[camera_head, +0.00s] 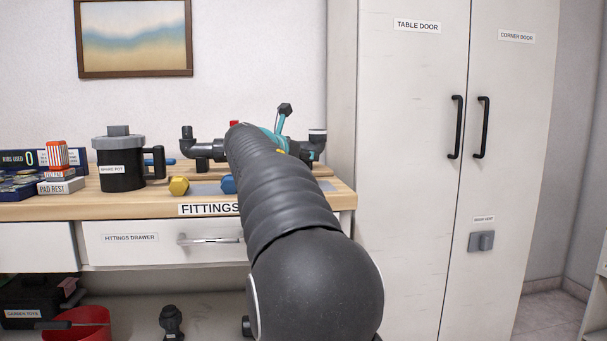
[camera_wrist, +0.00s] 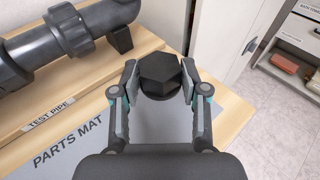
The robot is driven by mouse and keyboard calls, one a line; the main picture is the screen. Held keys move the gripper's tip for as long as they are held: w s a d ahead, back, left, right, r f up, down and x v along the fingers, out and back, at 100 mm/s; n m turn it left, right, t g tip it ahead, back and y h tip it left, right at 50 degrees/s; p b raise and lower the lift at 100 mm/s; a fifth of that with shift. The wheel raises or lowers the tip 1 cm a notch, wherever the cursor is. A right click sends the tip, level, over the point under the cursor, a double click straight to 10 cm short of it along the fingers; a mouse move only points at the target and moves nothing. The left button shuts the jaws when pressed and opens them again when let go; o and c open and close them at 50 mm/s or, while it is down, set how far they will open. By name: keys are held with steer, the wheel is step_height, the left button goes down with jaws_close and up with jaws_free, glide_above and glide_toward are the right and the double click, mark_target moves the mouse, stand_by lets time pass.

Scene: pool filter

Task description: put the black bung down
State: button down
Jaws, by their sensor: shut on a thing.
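The black bung (camera_wrist: 160,72) has a six-sided head and sits between the fingertips of my gripper (camera_wrist: 160,82) in the wrist view. My gripper is shut on it. In the wrist view the grey parts mat (camera_wrist: 82,147) lies below, on the wooden worktop (camera_wrist: 232,108). The bung appears above the mat's far side, near the worktop's edge; its exact height cannot be told.
The black test pipe (camera_wrist: 60,40) lies along the back of the worktop. Tall white cupboards (camera_head: 410,120) stand at the right.

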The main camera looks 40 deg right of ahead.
steer(key=shift+f+b, duration=0.8)
steer(key=shift+f, duration=1.2)
steer(key=shift+f, duration=0.1)
steer(key=c, duration=0.6)
jaws_free()
steer(key=shift+a+r, duration=0.15)
steer(key=shift+r, duration=0.05)
steer(key=v, duration=1.1)
steer(key=shift+s+a+p, duration=0.2)
steer(key=shift+a+p, duration=0.15)
steer(key=shift+p, duration=0.05)
